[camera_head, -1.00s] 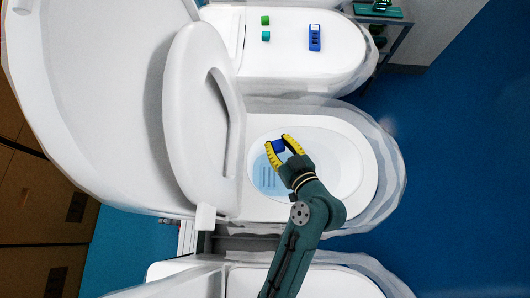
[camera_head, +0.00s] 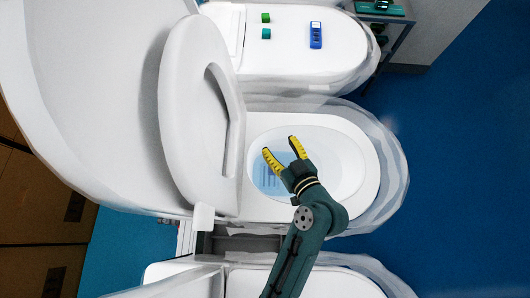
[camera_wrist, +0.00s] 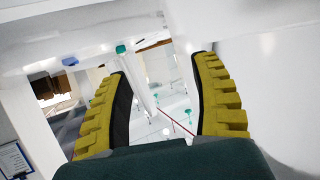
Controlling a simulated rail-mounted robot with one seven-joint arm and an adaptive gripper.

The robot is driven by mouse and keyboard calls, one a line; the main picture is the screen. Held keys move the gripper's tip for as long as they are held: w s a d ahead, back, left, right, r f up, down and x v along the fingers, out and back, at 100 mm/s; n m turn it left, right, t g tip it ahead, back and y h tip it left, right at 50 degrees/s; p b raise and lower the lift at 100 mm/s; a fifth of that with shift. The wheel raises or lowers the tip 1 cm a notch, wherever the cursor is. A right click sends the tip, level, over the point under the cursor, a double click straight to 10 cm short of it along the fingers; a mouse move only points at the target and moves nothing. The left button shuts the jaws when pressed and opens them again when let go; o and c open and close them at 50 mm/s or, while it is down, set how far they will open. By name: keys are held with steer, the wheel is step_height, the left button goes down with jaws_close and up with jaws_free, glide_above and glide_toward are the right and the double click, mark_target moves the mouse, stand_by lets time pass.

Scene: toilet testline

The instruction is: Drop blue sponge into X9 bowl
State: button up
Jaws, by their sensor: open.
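The open white toilet bowl (camera_head: 345,165) is in the middle of the head view, with light blue water (camera_head: 262,183) at its left; no X9 label is readable. My gripper (camera_head: 281,145) is over the bowl, its yellow fingers spread apart with nothing between them. The wrist view also shows the two fingers (camera_wrist: 165,95) wide apart and empty. No clear blue sponge is visible in either view. A small darker blue-purple patch shows in the water beside the left finger, but I cannot tell whether it is the sponge.
The raised seat (camera_head: 200,110) stands left of the bowl. Behind, a closed white toilet lid (camera_head: 285,60) carries a green block (camera_head: 266,18), a teal block (camera_head: 266,34) and a blue device (camera_head: 316,35). Another white toilet (camera_head: 300,283) is in front. Blue floor (camera_head: 460,170) is clear at right.

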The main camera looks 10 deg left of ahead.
steer(key=v, duration=1.1)
